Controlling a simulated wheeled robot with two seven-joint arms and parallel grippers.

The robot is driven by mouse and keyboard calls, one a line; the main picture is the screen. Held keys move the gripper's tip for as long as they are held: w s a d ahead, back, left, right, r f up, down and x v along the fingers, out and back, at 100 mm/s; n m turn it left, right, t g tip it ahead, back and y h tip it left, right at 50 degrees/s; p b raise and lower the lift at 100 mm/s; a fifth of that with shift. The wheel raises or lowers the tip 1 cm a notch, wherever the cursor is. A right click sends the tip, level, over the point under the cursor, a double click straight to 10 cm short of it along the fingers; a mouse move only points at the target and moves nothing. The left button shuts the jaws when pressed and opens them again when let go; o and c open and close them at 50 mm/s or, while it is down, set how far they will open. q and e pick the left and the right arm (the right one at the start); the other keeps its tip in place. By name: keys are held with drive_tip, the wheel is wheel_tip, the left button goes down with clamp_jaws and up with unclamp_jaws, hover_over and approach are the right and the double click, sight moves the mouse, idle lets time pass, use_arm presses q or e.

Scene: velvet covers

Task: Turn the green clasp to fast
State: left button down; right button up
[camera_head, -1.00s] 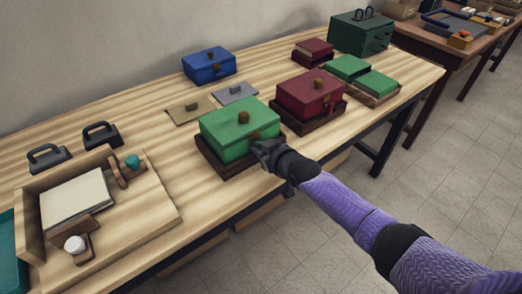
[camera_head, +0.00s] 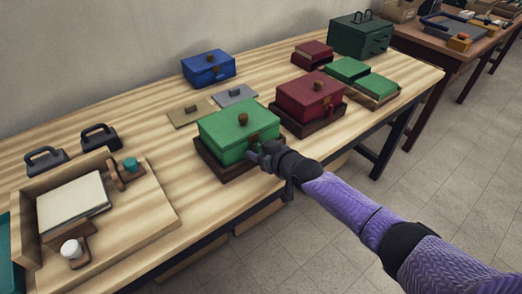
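The green box (camera_head: 233,139) with a brown knob on its lid sits closed on a dark base (camera_head: 238,170) near the table's front edge. Its small brown clasp (camera_head: 254,138) shows on the front face, partly hidden by my gripper. My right gripper (camera_head: 257,156), dark grey on a purple arm, is at the front right of the box, just below the clasp. I cannot tell whether it touches the clasp or whether its fingers are open. My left gripper is not in view.
A red box (camera_head: 306,96) on a dark base stands close to the right. A wooden tray (camera_head: 150,215) is at the left. The front edge runs close below the green box.

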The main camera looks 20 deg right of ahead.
sight(261, 149)
drive_tip(key=p+v, duration=0.4)
drive_tip(key=v, duration=0.1)
drive_tip(key=shift+r, duration=0.35)
drive_tip(key=v, duration=0.1)
drive_tip(key=p+v, duration=0.1)
drive_tip(key=v, duration=0.1)
drive_tip(key=p+v, duration=0.1)
drive_tip(key=shift+s+d+f, duration=0.15)
drive_tip(key=shift+s+f, duration=0.05)
drive_tip(key=shift+s, duration=0.2)
